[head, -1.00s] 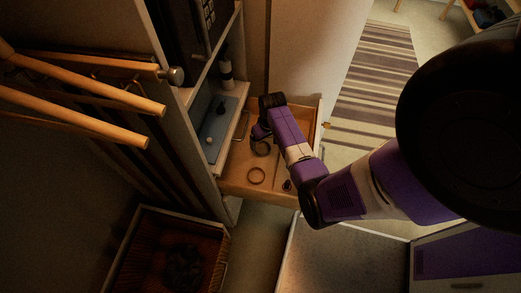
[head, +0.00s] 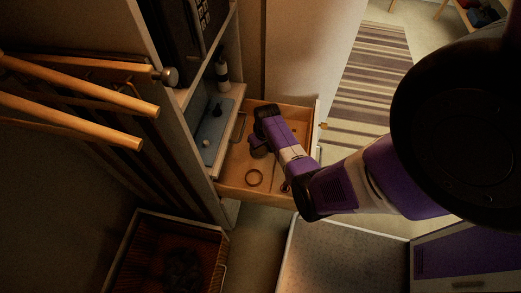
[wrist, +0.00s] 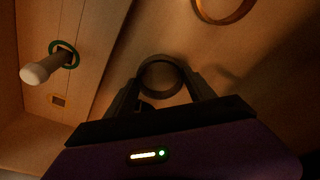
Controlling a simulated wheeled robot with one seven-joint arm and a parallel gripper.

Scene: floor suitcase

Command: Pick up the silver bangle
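The silver bangle (wrist: 161,60) shows in the wrist view as a dark grey ring at the tips of my gripper. My gripper (wrist: 162,82) has its two fingers spread, one on each side of the ring. Whether the fingers touch the ring is unclear. In the head view my gripper (head: 257,144) is low inside the open wooden drawer (head: 239,190), and it hides the silver bangle there.
A gold-coloured bangle (head: 254,178) lies nearer the drawer's front; it shows at the top of the wrist view (wrist: 226,16). A white-tipped peg (wrist: 36,74) with a green ring (wrist: 72,56) shows at the left. A shelf unit (head: 216,160) stands left of the drawer.

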